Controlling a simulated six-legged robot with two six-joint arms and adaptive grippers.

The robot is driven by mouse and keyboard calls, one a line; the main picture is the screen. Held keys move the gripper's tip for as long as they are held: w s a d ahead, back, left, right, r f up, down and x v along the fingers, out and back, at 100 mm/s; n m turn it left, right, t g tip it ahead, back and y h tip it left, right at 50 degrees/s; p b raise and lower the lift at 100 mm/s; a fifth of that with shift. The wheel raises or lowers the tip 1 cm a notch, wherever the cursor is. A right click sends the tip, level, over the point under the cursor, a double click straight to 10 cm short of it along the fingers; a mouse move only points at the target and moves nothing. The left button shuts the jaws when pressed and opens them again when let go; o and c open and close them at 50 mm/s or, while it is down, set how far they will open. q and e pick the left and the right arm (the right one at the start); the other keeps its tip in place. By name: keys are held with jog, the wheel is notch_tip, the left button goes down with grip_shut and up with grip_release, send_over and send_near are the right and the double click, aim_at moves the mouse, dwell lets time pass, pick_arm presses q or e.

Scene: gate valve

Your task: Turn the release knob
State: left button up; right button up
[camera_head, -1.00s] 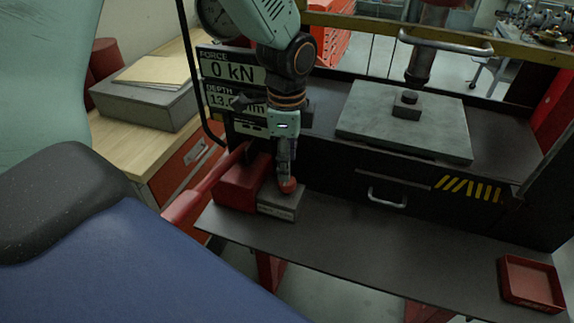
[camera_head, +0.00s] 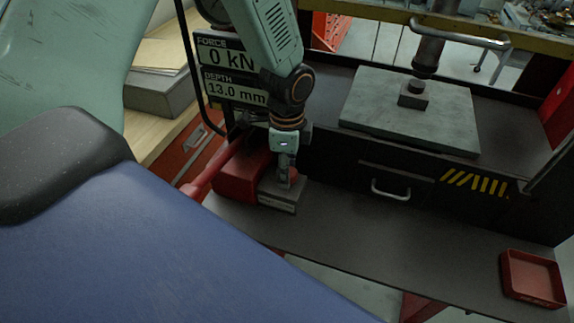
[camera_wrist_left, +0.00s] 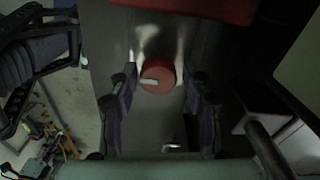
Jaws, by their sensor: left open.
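The release knob (camera_wrist_left: 157,75) is a round red knob with a white pointer mark, seen face-on in the left wrist view. It sits on a grey metal block (camera_head: 282,194) at the front of the press. My left gripper (camera_head: 284,178) reaches down over that block. In the left wrist view the two fingers of the left gripper (camera_wrist_left: 161,92) are apart, one on each side of the knob, with a visible gap on both sides. In the head view the gripper hides the knob. My right gripper is not in view.
A red pump body (camera_head: 240,178) with a long red lever (camera_head: 210,170) lies left of the block. The display panel (camera_head: 232,75) reads 0 kN and 13.0 mm. A ram (camera_head: 413,92) stands over a steel plate (camera_head: 440,120). A red tray (camera_head: 532,278) sits at the right.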

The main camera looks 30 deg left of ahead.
pick_arm(q)
jog(key=shift+s+d+r, duration=0.1)
jog(key=shift+s+d, duration=0.1)
jog(key=shift+d, duration=0.1)
jog(key=shift+c, duration=0.4)
jog(key=shift+w+a, duration=0.15)
jog(key=c, duration=0.8)
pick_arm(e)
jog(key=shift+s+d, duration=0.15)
